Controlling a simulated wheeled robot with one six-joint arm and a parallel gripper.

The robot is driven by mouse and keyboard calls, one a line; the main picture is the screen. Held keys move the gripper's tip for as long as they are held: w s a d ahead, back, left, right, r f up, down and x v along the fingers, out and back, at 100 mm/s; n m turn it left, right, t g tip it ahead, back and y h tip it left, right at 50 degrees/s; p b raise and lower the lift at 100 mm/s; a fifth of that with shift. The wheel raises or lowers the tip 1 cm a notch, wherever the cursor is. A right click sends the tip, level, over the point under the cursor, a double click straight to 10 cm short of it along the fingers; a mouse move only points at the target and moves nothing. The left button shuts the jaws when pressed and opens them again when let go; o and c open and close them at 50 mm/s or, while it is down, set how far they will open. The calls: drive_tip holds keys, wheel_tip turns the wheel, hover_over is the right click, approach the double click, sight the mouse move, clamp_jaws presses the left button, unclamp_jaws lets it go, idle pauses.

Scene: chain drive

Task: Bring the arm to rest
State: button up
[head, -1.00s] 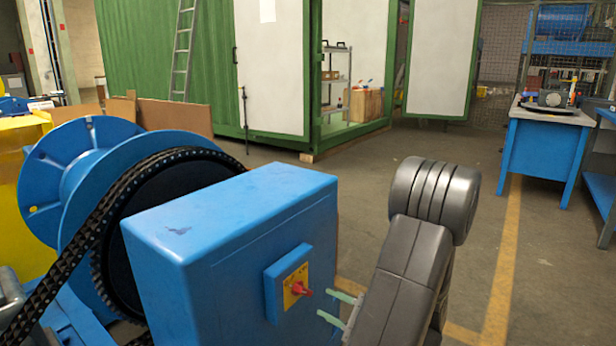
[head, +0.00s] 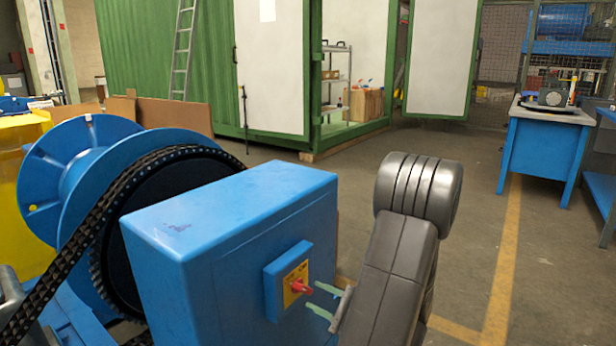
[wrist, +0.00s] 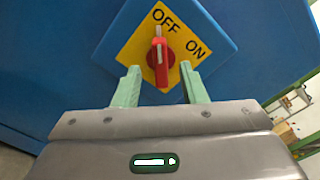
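A red rotary switch knob (head: 302,287) sits on a yellow plate (head: 292,294) on the side of a blue housing (head: 190,270). In the wrist view, the knob (wrist: 159,62) stands upright, its white mark beside the word OFF; ON is to the right. My gripper (head: 312,294) is close in front of the switch, with its two pale green fingers apart. In the wrist view, the gripper (wrist: 159,68) has one finger on each side of the knob's lower part, with nothing held. I cannot tell whether the fingertips reach past the knob's front.
A black chain (head: 85,235) runs over a large wheel beside a blue drum (head: 60,185), left of the housing. A blue bench (head: 545,150) stands at the back right, a green container (head: 140,60) behind. The floor right of my arm is clear.

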sight(307, 289)
drive_tip(key=x, duration=0.4)
drive_tip(key=shift+a+r, duration=0.1)
drive_tip(key=shift+a, duration=0.05)
drive_tip(key=shift+r+m+p, duration=0.2)
drive_tip(key=shift+m+p, duration=0.7)
drive_tip(key=shift+p, duration=0.1)
drive_tip(key=shift+w+m+p, duration=0.1)
drive_tip(key=shift+m+p, duration=1)
drive_tip(key=shift+p, duration=0.15)
drive_tip(key=shift+d+m+p, duration=0.2)
drive_tip(key=shift+m+p, duration=0.65)
drive_tip(key=shift+m, duration=0.15)
drive_tip(key=shift+w+f+m, duration=0.1)
drive_tip(key=shift+f+m, duration=0.05)
drive_tip(key=shift+m, duration=0.15)
